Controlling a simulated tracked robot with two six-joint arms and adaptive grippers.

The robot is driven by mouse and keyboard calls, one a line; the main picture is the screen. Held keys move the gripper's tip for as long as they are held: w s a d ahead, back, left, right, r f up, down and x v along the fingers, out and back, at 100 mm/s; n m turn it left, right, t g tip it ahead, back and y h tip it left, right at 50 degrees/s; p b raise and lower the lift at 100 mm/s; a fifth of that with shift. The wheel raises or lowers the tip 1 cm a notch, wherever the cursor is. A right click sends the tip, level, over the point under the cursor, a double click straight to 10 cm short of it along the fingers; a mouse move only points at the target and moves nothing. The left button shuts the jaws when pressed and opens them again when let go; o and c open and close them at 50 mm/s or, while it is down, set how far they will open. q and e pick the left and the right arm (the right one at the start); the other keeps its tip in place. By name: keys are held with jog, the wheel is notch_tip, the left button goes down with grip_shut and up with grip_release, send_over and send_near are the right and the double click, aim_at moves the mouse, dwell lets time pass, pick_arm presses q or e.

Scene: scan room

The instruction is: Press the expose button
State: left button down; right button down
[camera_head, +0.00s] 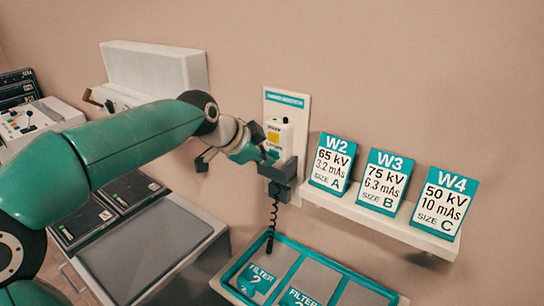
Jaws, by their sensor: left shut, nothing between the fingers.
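A white hand-switch box (287,137) with a yellow label hangs on a pale wall plate (301,105) with a teal strip at its top. A black coiled cord (272,226) hangs below it. My left gripper (284,183) is shut and empty, dark grey, just in front of the lower part of the box. I cannot tell whether it touches the box. The gripper and wrist cover the lower part of the box, and I cannot make out the expose button. My right gripper is not in view.
A white shelf (375,225) to the right bears cards W2 (330,163), W3 (384,182) and W4 (443,203). Below is a teal-rimmed tray (325,265) with filters. A grey-topped cabinet (150,255) and a control console (35,122) stand left.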

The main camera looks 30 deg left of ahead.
pick_arm(q)
jog(key=shift+s+b, duration=0.55)
jog(key=shift+s, duration=0.3)
jog(key=s+b, duration=0.2)
jog(key=s, duration=0.3)
jog(key=shift+a, duration=0.2)
dwell(1.6)
